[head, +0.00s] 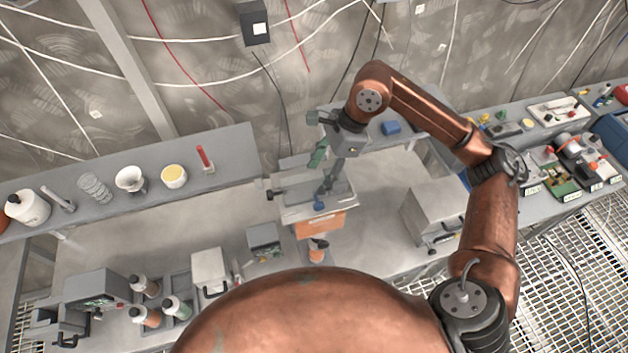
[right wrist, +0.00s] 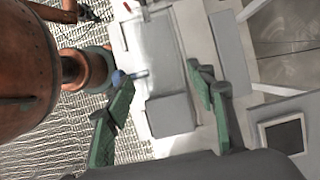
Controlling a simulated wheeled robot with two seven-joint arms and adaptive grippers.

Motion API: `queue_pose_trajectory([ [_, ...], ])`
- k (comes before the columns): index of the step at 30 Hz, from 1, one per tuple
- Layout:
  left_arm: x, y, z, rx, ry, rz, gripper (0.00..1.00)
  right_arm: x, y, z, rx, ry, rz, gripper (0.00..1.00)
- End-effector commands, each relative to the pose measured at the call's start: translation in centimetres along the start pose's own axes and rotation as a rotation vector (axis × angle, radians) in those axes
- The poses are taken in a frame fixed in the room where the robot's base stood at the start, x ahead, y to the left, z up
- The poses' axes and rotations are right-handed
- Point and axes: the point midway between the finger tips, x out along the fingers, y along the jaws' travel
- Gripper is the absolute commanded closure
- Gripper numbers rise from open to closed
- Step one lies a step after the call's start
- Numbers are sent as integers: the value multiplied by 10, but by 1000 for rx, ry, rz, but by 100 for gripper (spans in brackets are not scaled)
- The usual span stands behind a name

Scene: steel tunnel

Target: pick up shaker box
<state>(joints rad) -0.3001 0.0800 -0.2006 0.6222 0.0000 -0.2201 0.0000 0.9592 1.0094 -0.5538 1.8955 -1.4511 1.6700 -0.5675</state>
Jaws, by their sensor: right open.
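A grey box-like unit with a shallow tray top (head: 290,213) and an orange front (head: 320,224) stands on the bench in the middle of the head view. It looks like the shaker box, but no label is readable. My right gripper (head: 324,178) is open above it, fingers pointing down, and hides part of its top. In the right wrist view the open green-and-grey fingers (right wrist: 160,80) have a grey block (right wrist: 170,115) and a pale surface between them. Nothing is held. I cannot tell whether the fingers touch the unit. My left gripper is not in view.
A grey box (head: 430,212) stands to the right on the bench. A raised shelf (head: 225,150) at left carries a funnel, a yellow-topped cup and a bottle. Several bottles (head: 145,287) stand at lower left. A blue block (head: 391,128) lies on the shelf behind my right arm.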

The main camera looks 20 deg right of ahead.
Motion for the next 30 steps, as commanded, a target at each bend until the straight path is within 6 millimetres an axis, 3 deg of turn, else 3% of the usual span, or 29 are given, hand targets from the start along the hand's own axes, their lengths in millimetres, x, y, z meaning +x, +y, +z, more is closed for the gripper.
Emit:
queue_pose_trajectory([
  [5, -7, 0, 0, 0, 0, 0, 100, 16, 0, 2, -3, -2, 1, 49],
  [12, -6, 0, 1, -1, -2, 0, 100, 18, -1, 2, -4, -1, 0, 50],
  [30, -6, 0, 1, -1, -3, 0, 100, 18, -1, 2, -4, -2, 0, 91],
])
